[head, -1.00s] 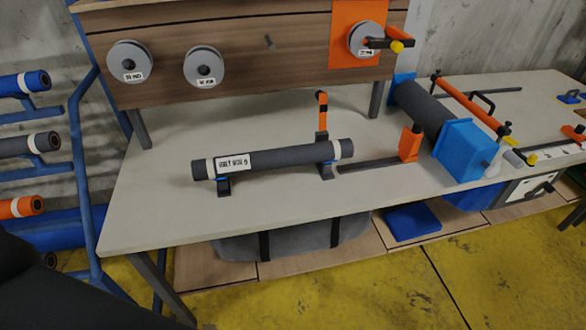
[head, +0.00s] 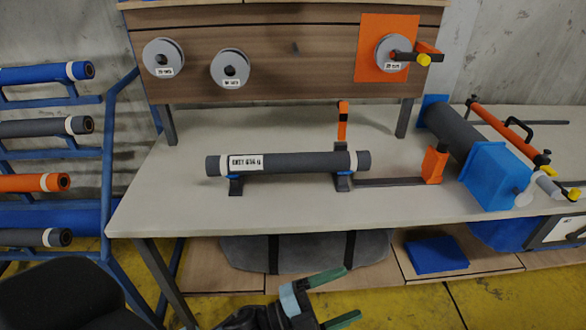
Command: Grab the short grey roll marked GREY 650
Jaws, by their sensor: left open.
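A short dark grey roll (head: 300,162) lies level on two small black stands on the workbench. My left gripper (head: 338,297) is in the lower middle of the head view, in front of the bench edge and nearer to me than the roll. Its green-tipped fingers are apart with nothing between them. My right gripper is not in view.
The bench (head: 140,205) has free room left of the roll. An orange upright clamp (head: 343,122) stands behind the roll, and an orange-ended bar (head: 435,165) is at its right. A blue-ended cylinder (head: 490,175) is farther right. A rack of rolls (head: 105,150) stands at left.

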